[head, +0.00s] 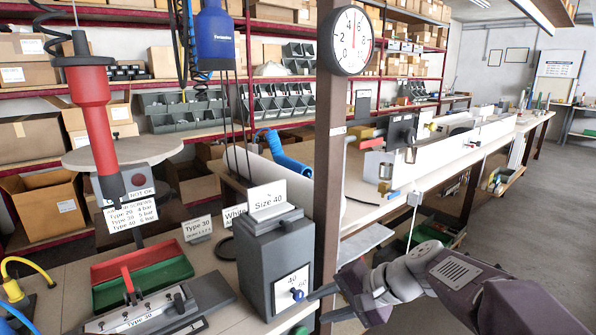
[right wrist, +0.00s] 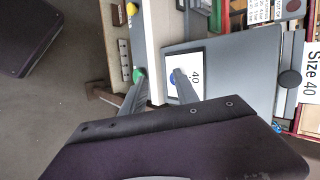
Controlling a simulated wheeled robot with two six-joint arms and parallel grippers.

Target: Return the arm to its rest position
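My right gripper (head: 322,301) comes in from the lower right in the head view. Its fingertips are close to the right side of the dark grey box (head: 262,250) and its blue knob (head: 297,295). In the right wrist view the gripper (right wrist: 160,79) has its two fingers spread apart, with nothing seen held between them. One fingertip lies over the white dial card (right wrist: 196,72), partly covering the knob. The other is near a green button (right wrist: 140,76). I cannot tell whether either touches. My left arm and gripper are not in view.
A red screwdriver-like tool (head: 94,120) hangs at left above red and green trays (head: 150,277). The long bench (head: 350,190) runs to the back. The floor (head: 540,215) at right is clear.

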